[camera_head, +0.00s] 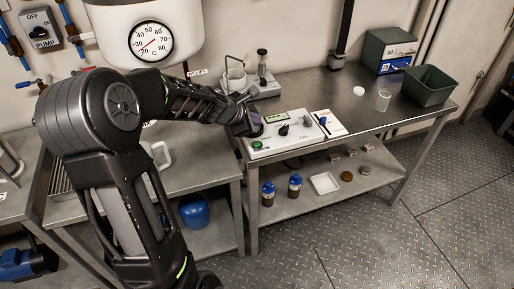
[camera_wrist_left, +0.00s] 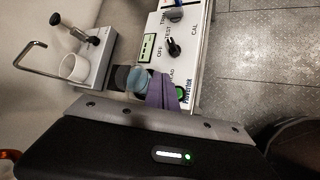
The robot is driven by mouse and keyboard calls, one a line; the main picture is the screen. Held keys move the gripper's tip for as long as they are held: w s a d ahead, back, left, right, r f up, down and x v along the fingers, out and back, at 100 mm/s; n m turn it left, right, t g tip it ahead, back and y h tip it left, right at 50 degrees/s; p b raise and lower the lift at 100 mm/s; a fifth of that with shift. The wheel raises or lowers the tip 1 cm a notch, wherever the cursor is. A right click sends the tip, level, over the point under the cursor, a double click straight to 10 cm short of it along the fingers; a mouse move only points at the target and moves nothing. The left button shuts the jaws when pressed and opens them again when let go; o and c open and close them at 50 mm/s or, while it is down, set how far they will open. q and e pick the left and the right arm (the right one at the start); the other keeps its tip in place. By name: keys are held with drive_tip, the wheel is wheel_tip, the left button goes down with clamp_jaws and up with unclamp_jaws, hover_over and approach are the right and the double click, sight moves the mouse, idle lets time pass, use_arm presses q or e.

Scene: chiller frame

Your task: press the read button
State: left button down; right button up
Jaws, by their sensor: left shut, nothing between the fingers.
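The white meter box (camera_head: 295,131) sits on the steel bench, with a small display, a black knob (camera_head: 284,130) and a green button (camera_head: 257,145) at its left front corner. In the left wrist view the green button (camera_wrist_left: 181,94) shows beside partly hidden lettering ending in "EAD", and the black knob (camera_wrist_left: 173,47) is next to OFF, TEST and CAL markings. My left gripper (camera_head: 251,123) is shut and empty, at the left end of the box near the button. In the wrist view its fingers (camera_wrist_left: 150,86) lie just left of the button; whether they touch the box I cannot tell.
A stand with a white cup (camera_head: 236,80) is behind the gripper. A white card (camera_head: 328,123) adjoins the box on the right. A clear beaker (camera_head: 383,101), a green bin (camera_head: 430,86) and a carton are further right. The bench's middle is mostly clear.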

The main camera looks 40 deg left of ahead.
sight(255, 145)
use_arm(q)
drive_tip(key=shift+f+b, duration=2.45)
drive_tip(key=shift+f, duration=0.6)
use_arm(e)
drive_tip(key=shift+w+f, duration=0.1)
drive_tip(key=shift+f, duration=2.85)
use_arm(q)
drive_tip(key=shift+f+b, duration=0.4)
use_arm(e)
drive_tip(key=shift+f, duration=0.4)
use_arm(q)
drive_tip(key=shift+f+b, duration=0.5)
use_arm(e)
drive_tip(key=shift+f, duration=0.5)
drive_tip(key=shift+r, duration=0.1)
use_arm(q)
drive_tip(key=shift+r+p, duration=0.9)
drive_tip(key=shift+p, duration=0.05)
use_arm(e)
drive_tip(key=shift+r, duration=0.8)
use_arm(q)
wheel_tip(255, 145, up, 5)
drive_tip(key=p, duration=0.5)
use_arm(e)
wheel_tip(255, 145, up, 5)
